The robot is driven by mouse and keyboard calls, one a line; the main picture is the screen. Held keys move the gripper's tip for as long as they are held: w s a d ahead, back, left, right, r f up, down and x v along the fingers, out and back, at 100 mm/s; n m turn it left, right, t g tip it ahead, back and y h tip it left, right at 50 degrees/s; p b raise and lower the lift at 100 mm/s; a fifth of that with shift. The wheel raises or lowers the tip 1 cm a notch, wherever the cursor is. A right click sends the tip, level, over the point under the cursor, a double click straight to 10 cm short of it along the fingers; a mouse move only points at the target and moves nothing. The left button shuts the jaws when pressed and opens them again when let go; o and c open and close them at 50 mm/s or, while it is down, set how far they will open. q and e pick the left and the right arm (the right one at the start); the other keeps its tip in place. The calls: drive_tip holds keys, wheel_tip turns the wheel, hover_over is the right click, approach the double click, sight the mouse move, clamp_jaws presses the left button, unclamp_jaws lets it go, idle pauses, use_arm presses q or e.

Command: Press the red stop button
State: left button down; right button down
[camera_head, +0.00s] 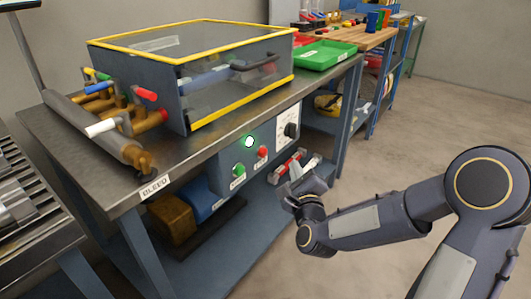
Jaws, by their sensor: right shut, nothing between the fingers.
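The red stop button (263,152) is on the grey control panel on the front of the workbench. My right gripper (294,172) is shut and empty, to the right of the panel and lower than the red button. A visible gap separates it from the button. My left gripper is not in view.
A yellow-edged clear box (190,30) and pipes with coloured handles (128,150) stand on the bench. A black knob (291,130) is at the panel's right. A green tray (324,54) is farther back. The floor at right is clear.

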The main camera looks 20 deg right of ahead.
sight(264, 153)
drive_tip(key=w+a, duration=0.4)
drive_tip(key=w, duration=0.1)
idle(0.6)
idle(1.6)
drive_tip(key=shift+w+a+b, duration=0.2)
drive_tip(key=shift+w+b, duration=0.1)
drive_tip(key=shift+b, duration=0.2)
drive_tip(key=shift+w+a+b, duration=0.3)
drive_tip(key=shift+w, duration=0.1)
idle(0.5)
idle(0.3)
drive_tip(key=shift+s+d+b, duration=0.5)
drive_tip(key=shift+s+d, duration=0.05)
drive_tip(key=shift+s, duration=0.2)
